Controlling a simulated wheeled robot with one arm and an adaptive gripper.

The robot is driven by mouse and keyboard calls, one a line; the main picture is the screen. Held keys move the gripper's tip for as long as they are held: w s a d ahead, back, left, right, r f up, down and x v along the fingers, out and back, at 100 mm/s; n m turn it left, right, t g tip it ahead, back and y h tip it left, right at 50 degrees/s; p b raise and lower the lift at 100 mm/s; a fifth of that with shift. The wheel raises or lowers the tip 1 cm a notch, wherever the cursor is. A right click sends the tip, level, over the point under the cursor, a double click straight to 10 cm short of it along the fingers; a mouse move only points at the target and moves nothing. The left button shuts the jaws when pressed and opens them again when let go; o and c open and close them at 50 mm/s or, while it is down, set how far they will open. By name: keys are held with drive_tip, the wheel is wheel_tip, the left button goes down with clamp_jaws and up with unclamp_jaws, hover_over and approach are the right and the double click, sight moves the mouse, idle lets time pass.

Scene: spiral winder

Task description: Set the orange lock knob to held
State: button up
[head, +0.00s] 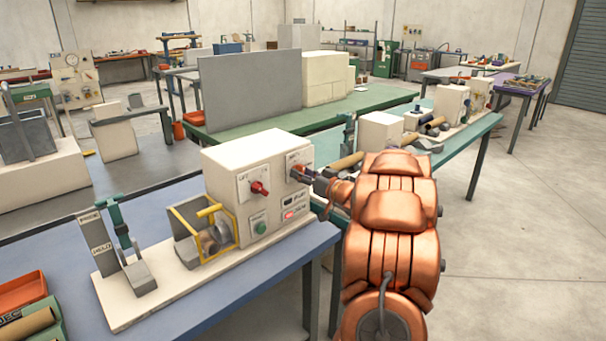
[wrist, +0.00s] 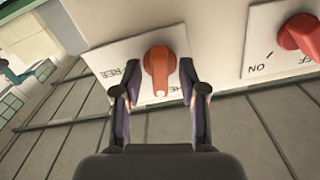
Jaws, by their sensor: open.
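The orange lock knob (wrist: 158,70) sits on a white label plate on the winder's cream housing (head: 250,160). In the wrist view the plate reads FREE on the left, upside down. A partly covered word starting HE shows on the right. The knob's long end points down in the picture, between the two words. My gripper (wrist: 160,78) is open, with one finger on each side of the knob. Gaps show between fingers and knob. In the head view my gripper (head: 309,177) is at the housing's upper right and covers most of the knob.
A red knob (wrist: 300,35) with ON and OFF marks is close beside the lock plate; it also shows in the head view (head: 260,188). Below are a green button (head: 261,228) and lit displays. A yellow guard (head: 205,232) stands left of the housing.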

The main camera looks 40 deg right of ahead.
drive_tip(key=shift+w, duration=0.1)
clamp_jaws()
idle(0.3)
drive_tip(key=shift+n+b, duration=0.95)
drive_tip(key=shift+n, duration=0.55)
unclamp_jaws()
